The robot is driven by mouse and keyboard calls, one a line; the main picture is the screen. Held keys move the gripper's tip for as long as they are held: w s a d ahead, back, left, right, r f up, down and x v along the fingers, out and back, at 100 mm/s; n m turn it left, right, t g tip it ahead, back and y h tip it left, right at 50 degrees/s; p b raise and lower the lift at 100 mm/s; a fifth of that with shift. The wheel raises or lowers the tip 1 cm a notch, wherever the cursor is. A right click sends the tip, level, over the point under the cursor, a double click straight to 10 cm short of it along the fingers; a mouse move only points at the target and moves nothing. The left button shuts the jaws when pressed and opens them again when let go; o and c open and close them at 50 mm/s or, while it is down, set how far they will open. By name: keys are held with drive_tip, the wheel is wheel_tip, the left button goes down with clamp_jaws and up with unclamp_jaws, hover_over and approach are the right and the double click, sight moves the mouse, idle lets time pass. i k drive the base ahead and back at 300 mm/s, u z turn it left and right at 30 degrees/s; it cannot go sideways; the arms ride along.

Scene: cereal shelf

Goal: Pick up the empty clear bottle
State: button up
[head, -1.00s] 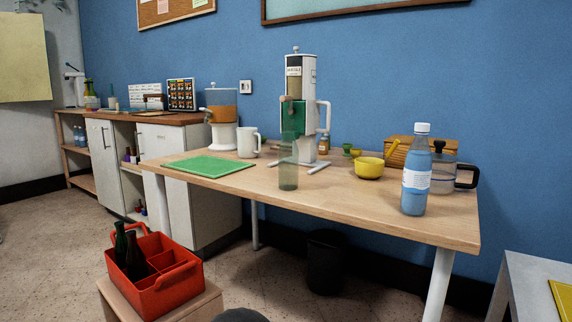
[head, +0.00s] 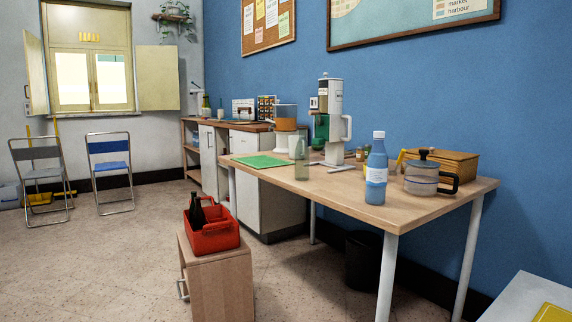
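A clear, faintly green see-through bottle (head: 302,162) stands upright on the wooden table (head: 340,192), near its front edge and beside the green mat. It looks empty. A blue bottle (head: 376,170) with a white cap and pale label stands upright nearer to me, at the table's front right. My gripper is not in view, so I cannot see its state or whether it holds anything.
A green mat (head: 260,161) lies left. A red caddy (head: 213,234) with dark bottles sits on a low cabinet (head: 218,280). Open floor lies left.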

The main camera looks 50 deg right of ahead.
sight(301, 151)
drive_tip(key=u, duration=0.25)
drive_tip(key=i, duration=1.35)
drive_tip(key=z, duration=0.45)
drive_tip(key=i, duration=1.15)
drive_tip(key=z, duration=0.95)
